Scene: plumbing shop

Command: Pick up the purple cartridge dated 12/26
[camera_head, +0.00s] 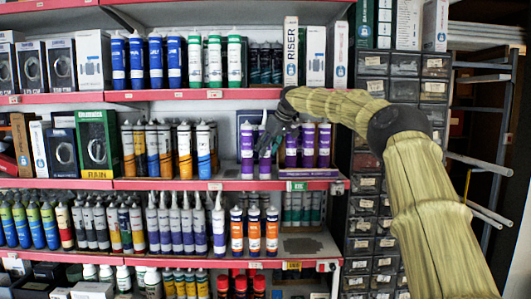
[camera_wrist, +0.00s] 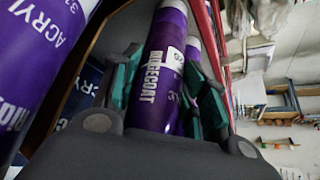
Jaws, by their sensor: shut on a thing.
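Purple cartridges with white tops stand on the middle shelf in the head view. My gripper (camera_head: 276,136) reaches in from the right among them, on the cartridge (camera_head: 265,160) second from the left. In the wrist view my gripper (camera_wrist: 165,85) has its dark green-grey fingers on both sides of a purple cartridge (camera_wrist: 158,75) lettered RIDGECOAT, and is shut on it. Another purple cartridge shows just behind it. I cannot read a date on any cartridge. The gripper's palm hides the near end of the held one.
A purple cartridge (camera_head: 247,150) stands just left of my gripper; several more (camera_head: 308,145) stand to its right. A large purple cartridge (camera_wrist: 35,60) is close at left in the wrist view. The shelf edge (camera_head: 225,184) runs below, another shelf (camera_head: 200,95) above. Grey drawers (camera_head: 375,90) stand at right.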

